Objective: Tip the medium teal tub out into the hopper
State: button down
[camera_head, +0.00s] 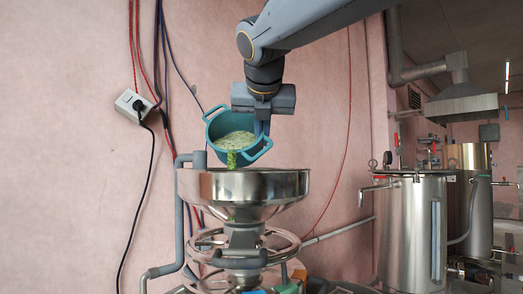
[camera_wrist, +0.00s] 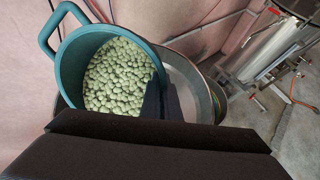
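The teal tub (camera_head: 216,127) hangs tilted above the hopper, with its mouth toward the camera in the head view. Pale green beans (camera_head: 236,141) lie inside it, and a small green clump shows at its lower lip, over the hopper. My gripper (camera_head: 263,127) is shut on the tub's right wall. In the wrist view the tub (camera_wrist: 72,68) is still well filled with beans (camera_wrist: 118,76), and the gripper fingers (camera_wrist: 163,100) are at its rim. The steel hopper (camera_head: 245,190) stands directly below; its inside is mostly hidden in the head view.
A pink wall (camera_head: 70,120) with hanging cables and a socket box (camera_head: 133,106) is behind. Steel tanks (camera_head: 412,230) with pipes and valves stand to the right. A round handwheel frame (camera_head: 240,245) sits under the hopper.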

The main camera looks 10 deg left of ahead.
jog(key=shift+s+f+t+b, duration=0.15)
jog(key=shift+t+b, duration=0.15)
jog(key=shift+b, duration=0.6)
jog(key=t+b, duration=0.1)
jog(key=b, duration=0.3)
jog(key=shift+s, duration=0.2)
jog(key=shift+s+t+b, duration=0.1)
jog(key=shift+t+b, duration=0.4)
jog(key=shift+b, duration=0.35)
jog(key=shift+s+b, duration=0.1)
jog(key=shift+b, duration=0.4)
jog(key=t+b, duration=0.1)
jog(key=b, duration=0.3)
jog(key=s+r+t+b, duration=0.1)
jog(key=t+b, duration=0.1)
jog(key=b, duration=0.2)
jog(key=shift+s+r+y+b, duration=0.15)
jog(key=shift+s+y+b, duration=0.05)
jog(key=shift+y+b, duration=0.1)
jog(key=t+b, duration=0.1)
jog(key=b, duration=0.3)
jog(key=s+t+b, duration=0.1)
jog(key=t+b, duration=0.1)
jog(key=b, duration=0.2)
jog(key=s+r+t+b, duration=0.1)
jog(key=b, duration=0.3)
jog(key=shift+s+d+n+y+b, duration=0.15)
jog(key=shift+s+n+y+b, duration=0.15)
jog(key=shift+n+b, duration=0.1)
